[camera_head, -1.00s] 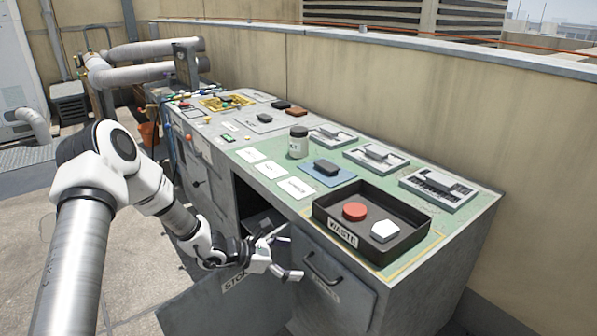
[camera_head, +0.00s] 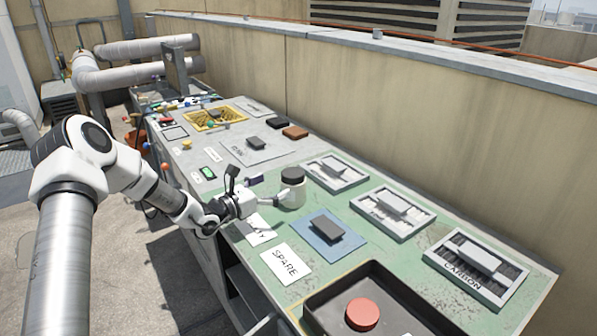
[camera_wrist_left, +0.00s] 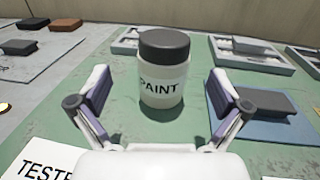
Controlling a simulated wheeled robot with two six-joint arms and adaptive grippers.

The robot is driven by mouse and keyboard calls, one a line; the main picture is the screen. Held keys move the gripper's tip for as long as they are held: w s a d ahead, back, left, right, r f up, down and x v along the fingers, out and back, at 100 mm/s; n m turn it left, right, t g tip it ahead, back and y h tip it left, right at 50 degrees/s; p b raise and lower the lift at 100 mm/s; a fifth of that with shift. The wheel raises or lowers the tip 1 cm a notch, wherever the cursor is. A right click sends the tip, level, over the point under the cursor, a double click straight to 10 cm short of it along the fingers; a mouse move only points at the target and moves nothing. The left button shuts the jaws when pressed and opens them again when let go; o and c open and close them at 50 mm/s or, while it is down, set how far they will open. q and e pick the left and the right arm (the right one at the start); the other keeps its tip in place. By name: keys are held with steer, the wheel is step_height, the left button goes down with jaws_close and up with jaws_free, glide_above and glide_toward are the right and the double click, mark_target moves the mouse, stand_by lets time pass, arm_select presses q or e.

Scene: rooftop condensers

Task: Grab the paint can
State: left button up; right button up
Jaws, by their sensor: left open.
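The paint can (camera_head: 292,188) is a white jar with a dark grey lid, standing upright on the green part of the bench top. In the left wrist view the can (camera_wrist_left: 164,80) shows the word PAINT and stands straight ahead. My left gripper (camera_head: 262,194) is open, low over the bench, just left of the can. In the left wrist view its fingers (camera_wrist_left: 160,100) are spread wide, one to each side of the can's front, with a gap to the can on both sides. My right gripper is not in view.
A blue mat with a dark block (camera_head: 326,229) lies close right of the can. White trays (camera_head: 335,172) stand behind. A black bin (camera_head: 318,297) holding a red disc is at the front. White label cards (camera_head: 285,263) lie flat near the bench edge.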

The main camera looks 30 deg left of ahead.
mark_target(294, 176)
arm_select(q)
steer(key=x, duration=0.7)
steer(key=shift+w+d+f+b, duration=0.15)
steer(key=shift+w+d+b, duration=0.15)
steer(key=shift+b, duration=0.1)
steer(key=shift+s+r, duration=0.2)
steer(key=shift+c, duration=0.7)
steer(key=c, duration=1.4)
